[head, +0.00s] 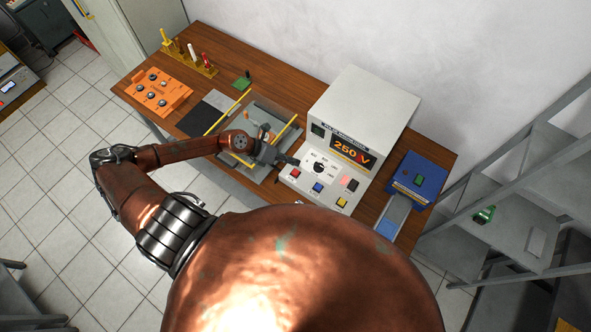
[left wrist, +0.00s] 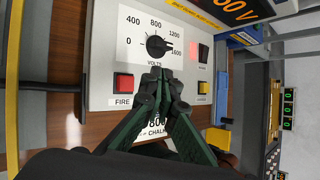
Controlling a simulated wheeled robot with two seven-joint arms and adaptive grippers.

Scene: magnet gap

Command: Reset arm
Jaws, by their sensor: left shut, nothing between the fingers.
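My left gripper (head: 294,161) reaches in from the left over the sloped control panel of a white cabinet (head: 362,100). In the left wrist view its green fingers (left wrist: 160,78) are shut and empty, their tips just below the black volts dial (left wrist: 157,46). I cannot tell whether the tips touch the dial or panel. The dial has marks from 0 to 1600. The cabinet's display (head: 350,151) reads 250 V. A red button (left wrist: 123,82) marked FIRE is left of the fingers; a yellow button (left wrist: 202,87) and lit red switch (left wrist: 203,52) are right. My right gripper is out of view.
The wooden table (head: 222,45) carries an orange box (head: 158,92) with knobs, a rack of handled tools (head: 195,62), and a grey tray with yellow rails (head: 285,134). A blue box (head: 418,178) stands right of the cabinet. Grey metal shelves (head: 520,225) are farther right.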

